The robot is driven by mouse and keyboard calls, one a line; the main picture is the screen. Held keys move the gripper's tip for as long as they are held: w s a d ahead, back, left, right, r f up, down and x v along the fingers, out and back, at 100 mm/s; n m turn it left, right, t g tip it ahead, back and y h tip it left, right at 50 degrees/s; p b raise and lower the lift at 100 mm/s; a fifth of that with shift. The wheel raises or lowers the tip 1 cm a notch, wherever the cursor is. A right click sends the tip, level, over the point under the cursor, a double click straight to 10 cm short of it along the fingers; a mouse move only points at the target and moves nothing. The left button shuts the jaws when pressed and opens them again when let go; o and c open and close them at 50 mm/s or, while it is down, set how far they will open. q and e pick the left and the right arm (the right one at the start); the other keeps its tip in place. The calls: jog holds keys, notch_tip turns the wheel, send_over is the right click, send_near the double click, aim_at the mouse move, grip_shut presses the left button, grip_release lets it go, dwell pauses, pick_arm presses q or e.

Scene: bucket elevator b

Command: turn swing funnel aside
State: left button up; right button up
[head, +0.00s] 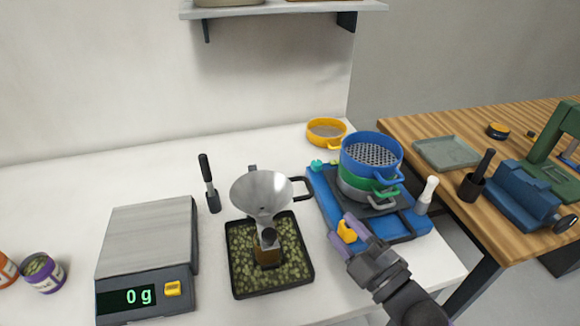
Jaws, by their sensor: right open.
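The swing funnel (262,193) is a wide silver cone with a dark loop handle (301,187) on its right side. It stands over a dark-rimmed tray (237,286) filled with greenish granules. Its spout points down at a small brown container with a dark top (268,254) in the tray; whether they touch I cannot tell. My right gripper (358,230) is open, in front of the blue sieve base and to the right of the tray, apart from the funnel and its handle. Its fingers have purple tips. My left gripper is not in view.
A scale (148,250) reading 0 g stands left of the tray. Stacked blue, green and grey sieves (371,160) stand on a blue base (408,226) close to my right gripper. A yellow sieve (326,132) is behind.

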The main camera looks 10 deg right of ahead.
aim_at(311, 189)
jog(key=x, duration=0.8)
jog(key=shift+w+a+r+b, duration=0.25)
jog(key=shift+r+b, duration=0.05)
jog(key=shift+r, duration=0.1)
jog(key=shift+w+a+r, duration=0.1)
jog(key=shift+w+a, duration=0.05)
jog(key=shift+w, duration=0.25)
grip_shut()
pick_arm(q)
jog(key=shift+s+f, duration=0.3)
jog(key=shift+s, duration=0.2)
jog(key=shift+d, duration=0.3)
pick_arm(e)
jog(key=shift+r, duration=0.15)
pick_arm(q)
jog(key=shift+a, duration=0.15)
